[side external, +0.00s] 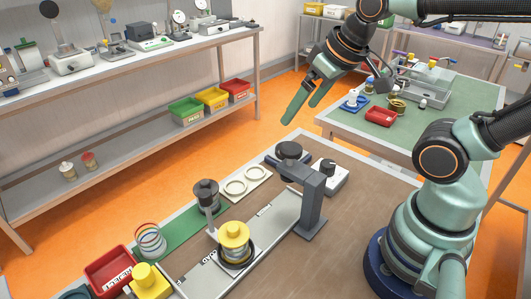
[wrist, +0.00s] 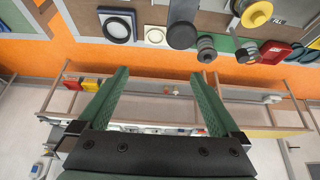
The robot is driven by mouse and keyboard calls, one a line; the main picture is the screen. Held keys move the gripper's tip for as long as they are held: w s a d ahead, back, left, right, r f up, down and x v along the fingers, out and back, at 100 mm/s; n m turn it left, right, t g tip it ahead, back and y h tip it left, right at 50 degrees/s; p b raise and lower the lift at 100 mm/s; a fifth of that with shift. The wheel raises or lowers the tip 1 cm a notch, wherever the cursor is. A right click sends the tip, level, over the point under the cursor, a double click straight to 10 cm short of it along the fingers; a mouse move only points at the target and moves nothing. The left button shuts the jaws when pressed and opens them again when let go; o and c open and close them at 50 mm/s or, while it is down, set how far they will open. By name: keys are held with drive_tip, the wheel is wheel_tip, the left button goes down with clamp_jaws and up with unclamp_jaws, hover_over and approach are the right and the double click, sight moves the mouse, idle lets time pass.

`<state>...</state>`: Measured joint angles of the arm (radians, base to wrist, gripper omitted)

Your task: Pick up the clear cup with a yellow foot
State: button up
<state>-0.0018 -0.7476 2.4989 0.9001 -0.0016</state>
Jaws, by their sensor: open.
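A piece with a yellow disc and knob on top (side external: 234,234) stands in a dark round seat on the grey strip at the bench's front. It looks like the yellow-footed cup, turned foot up; its clear wall is hard to make out. In the wrist view its yellow disc (wrist: 257,14) is at the upper right edge. My gripper (side external: 300,113) is open and empty, high above the far side of the bench and well apart from the cup. Its two green fingers (wrist: 153,70) are spread with nothing between them.
A dark post with an overhanging arm (side external: 312,200) stands right of the cup. White rings (side external: 233,187) lie behind.

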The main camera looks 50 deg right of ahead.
drive_tip(key=w+a+f+n+g, duration=0.25)
drive_tip(key=a+n, duration=0.35)
drive_tip(key=a, duration=0.3)
drive_tip(key=n+g, duration=0.3)
drive_tip(key=n, duration=0.2)
hover_over(232, 227)
drive_tip(key=f, duration=0.6)
drive_tip(key=shift+w+d+f, duration=0.1)
drive_tip(key=shift+d, duration=0.3)
wheel_tip(232, 227, down, 6)
drive_tip(key=shift+f, duration=0.25)
drive_tip(key=shift+a+f, duration=0.2)
drive_tip(key=shift+f, duration=1.15)
drive_tip(key=shift+a+f, duration=0.2)
drive_tip(key=shift+f, duration=1.1)
drive_tip(key=c, duration=1.3)
